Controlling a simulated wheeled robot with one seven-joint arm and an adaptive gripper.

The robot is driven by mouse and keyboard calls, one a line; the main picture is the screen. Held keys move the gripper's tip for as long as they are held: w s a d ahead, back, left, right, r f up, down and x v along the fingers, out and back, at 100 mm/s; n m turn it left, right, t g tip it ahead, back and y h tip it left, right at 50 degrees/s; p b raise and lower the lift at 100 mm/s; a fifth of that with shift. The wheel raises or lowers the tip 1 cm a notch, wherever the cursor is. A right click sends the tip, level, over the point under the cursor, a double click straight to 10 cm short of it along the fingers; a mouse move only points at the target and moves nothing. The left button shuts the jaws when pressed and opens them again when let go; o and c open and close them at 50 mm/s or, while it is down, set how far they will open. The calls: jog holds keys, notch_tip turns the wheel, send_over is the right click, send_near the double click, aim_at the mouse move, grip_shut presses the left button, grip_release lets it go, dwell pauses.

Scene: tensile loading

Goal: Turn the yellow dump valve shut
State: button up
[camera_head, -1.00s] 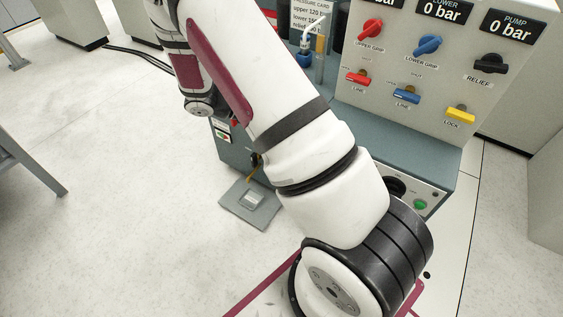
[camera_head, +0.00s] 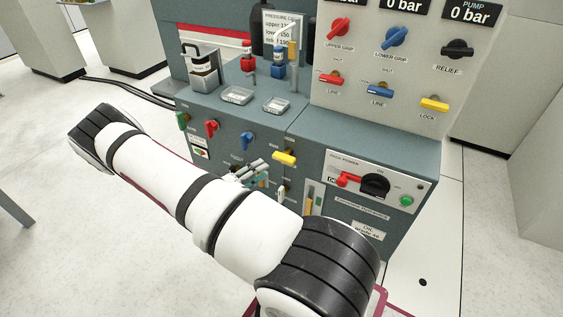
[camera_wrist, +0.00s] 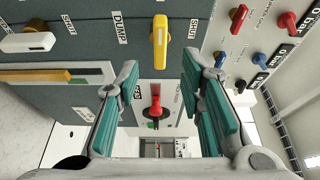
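The yellow dump valve handle (camera_head: 284,157) sits on the teal front face of the console, lying roughly sideways in the head view. In the wrist view the yellow handle (camera_wrist: 159,42) points up and down the picture, between the labels DUMP on its left and SHUT on its right. My gripper (camera_wrist: 160,82) is open and empty, with teal-padded fingers spread to either side below the handle in that view. I see no contact with the handle. In the head view my gripper (camera_head: 258,178) is near the front face, below and left of the handle, partly hidden by my arm.
A white lever (camera_wrist: 38,38) and a yellow bar in a slot (camera_wrist: 35,76) lie left in the wrist view. Red and blue levers stand left of the dump valve. A red power handle (camera_head: 346,180) is to its right. A separate yellow LOCK lever (camera_head: 434,103) is on the upper panel.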

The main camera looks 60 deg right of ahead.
aim_at(281, 160)
jog(key=b+x, duration=0.2)
jog(key=x, duration=0.8)
jog(key=shift+s+d+b, duration=0.1)
jog(key=shift+d+b, duration=0.1)
jog(key=shift+b, duration=0.2)
grip_shut()
